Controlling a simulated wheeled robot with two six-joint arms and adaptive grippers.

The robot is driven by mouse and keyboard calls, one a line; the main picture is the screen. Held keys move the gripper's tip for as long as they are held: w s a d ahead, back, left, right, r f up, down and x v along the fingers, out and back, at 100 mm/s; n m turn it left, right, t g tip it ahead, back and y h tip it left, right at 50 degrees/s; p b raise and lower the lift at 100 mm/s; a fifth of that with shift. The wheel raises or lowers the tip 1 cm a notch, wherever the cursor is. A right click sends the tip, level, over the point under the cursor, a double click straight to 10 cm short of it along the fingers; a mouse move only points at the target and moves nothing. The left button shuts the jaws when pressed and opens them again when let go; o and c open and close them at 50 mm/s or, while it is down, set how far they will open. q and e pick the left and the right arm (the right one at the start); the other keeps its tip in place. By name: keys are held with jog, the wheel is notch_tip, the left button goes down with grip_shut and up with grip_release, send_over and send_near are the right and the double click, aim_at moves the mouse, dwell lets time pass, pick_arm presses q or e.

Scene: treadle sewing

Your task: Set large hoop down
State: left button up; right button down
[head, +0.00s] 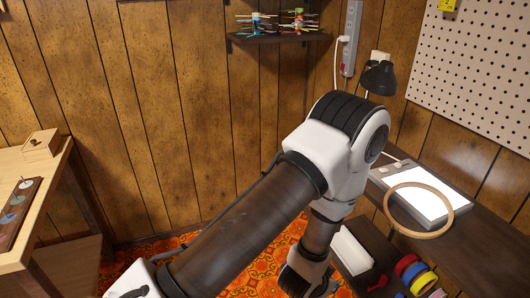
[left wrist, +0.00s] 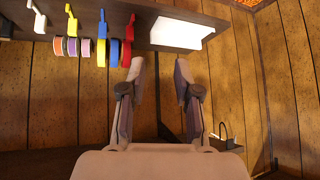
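The large hoop (head: 419,236), a thin pale wooden ring, shows at the right of the head view. It overlaps the lit white panel of a light box (head: 410,179) on the dark desk, and its near side reaches past the box's edge. Whether it lies flat on the box is hard to tell. No gripper is seen touching it. My left gripper (left wrist: 159,66) shows in the left wrist view with its two fingers apart and nothing between them. In the head view my left arm crosses the middle and its fingers are hidden. My right gripper is not in view.
A lower shelf by the desk holds coloured tape rolls (head: 410,270) and a white block (head: 351,250); the rolls also show in the left wrist view (left wrist: 114,52). A black lamp (head: 379,77) stands behind the light box. A wooden table (head: 50,190) is at the left.

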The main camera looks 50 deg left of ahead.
pick_arm(q)
jog(key=s+f+g, duration=0.4)
jog(key=s+f, duration=0.1)
jog(key=s, duration=0.6)
jog(key=s+f+n+g, duration=0.1)
jog(key=s+f+g, duration=0.3)
jog(key=s, duration=0.7)
notch_tip(320, 180, down, 2)
jog(key=shift+s+f+h, duration=0.2)
jog(key=shift+s+h, duration=0.15)
jog(key=shift+h, duration=0.05)
jog(key=shift+a, duration=0.1)
